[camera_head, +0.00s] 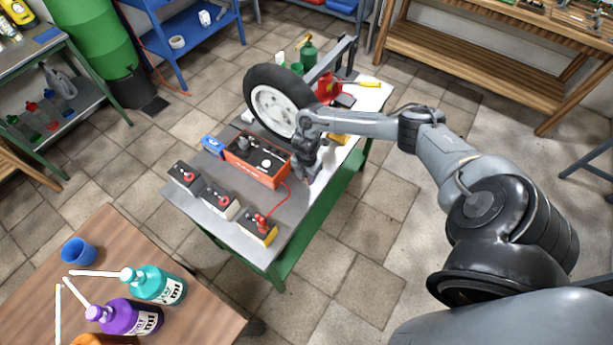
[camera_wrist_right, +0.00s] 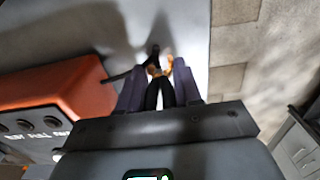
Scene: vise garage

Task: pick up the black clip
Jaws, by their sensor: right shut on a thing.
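My right gripper (camera_head: 310,172) is at the right end of the orange-and-black charger box (camera_head: 256,160) on the workbench. In the right wrist view, its fingers (camera_wrist_right: 159,90) are shut on the black clip (camera_wrist_right: 166,92). The clip's dark handles lie between the fingers and its copper-coloured jaws point away from me. A dark cable runs beside the clip toward the orange box (camera_wrist_right: 55,88). I cannot tell whether the clip touches the bench top. In the head view the clip is hidden by the gripper. My left gripper is not in view.
Several small batteries stand along the bench's front edge, one with a red clip (camera_head: 262,221) and red cable. A wheel (camera_head: 277,102) stands behind my gripper. A wooden table (camera_head: 200,312) with bottles is at the lower left. The floor right of the bench is clear.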

